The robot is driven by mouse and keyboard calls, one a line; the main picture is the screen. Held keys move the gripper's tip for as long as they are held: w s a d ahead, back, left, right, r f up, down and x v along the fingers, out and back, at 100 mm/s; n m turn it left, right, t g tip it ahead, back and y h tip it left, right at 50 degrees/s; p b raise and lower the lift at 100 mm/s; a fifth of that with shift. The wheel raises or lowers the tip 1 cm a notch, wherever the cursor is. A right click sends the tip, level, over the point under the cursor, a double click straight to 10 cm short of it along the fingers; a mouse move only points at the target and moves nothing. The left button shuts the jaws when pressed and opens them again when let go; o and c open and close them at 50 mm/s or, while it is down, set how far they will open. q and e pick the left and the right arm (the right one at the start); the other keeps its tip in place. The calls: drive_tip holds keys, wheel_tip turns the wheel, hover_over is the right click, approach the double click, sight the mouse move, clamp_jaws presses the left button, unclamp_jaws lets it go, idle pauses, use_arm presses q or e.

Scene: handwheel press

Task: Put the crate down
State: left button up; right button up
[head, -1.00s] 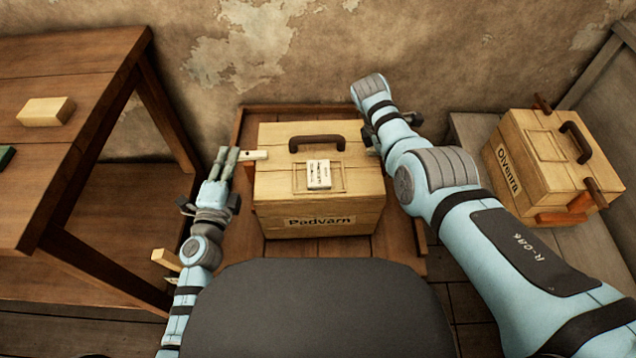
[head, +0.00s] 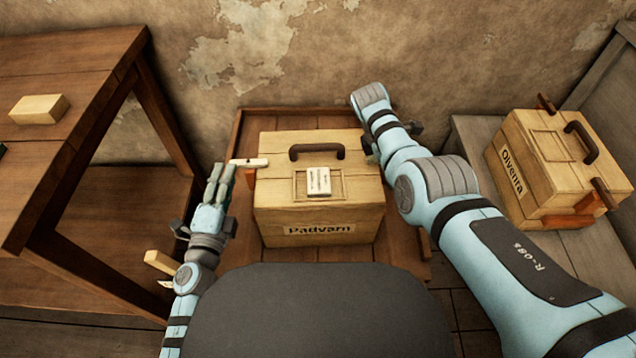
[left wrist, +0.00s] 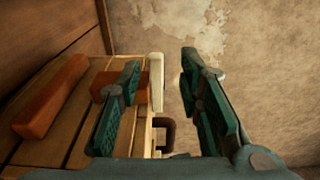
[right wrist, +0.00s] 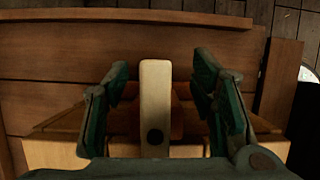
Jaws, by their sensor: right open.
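The wooden crate labelled Padvarn (head: 320,212) stands upright over the low brown wooden stand (head: 402,240) in the head view. It has a dark top handle (head: 317,152) and a pale side bar (head: 249,162) on its left. My left gripper (head: 221,170) is open beside that bar; in the left wrist view the pale bar (left wrist: 156,80) shows between the spread fingers (left wrist: 160,85). My right gripper (right wrist: 158,85) is open, with a pale bar (right wrist: 155,105) between its fingers and a gap on each side. In the head view my right arm hides the crate's right bar.
A second crate labelled Olvenra (head: 545,165) stands on a grey bench (head: 475,130) at the right. A brown table (head: 75,85) with a pale block (head: 38,109) stands at the left. The plaster wall (head: 330,60) is close behind.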

drive_tip(key=v, duration=1.2)
drive_tip(key=shift+a+r, duration=0.1)
use_arm(q)
drive_tip(key=s, duration=0.8)
drive_tip(key=shift+s+a, duration=0.3)
drive_tip(key=shift+a, duration=0.05)
use_arm(e)
drive_tip(key=shift+s, duration=0.1)
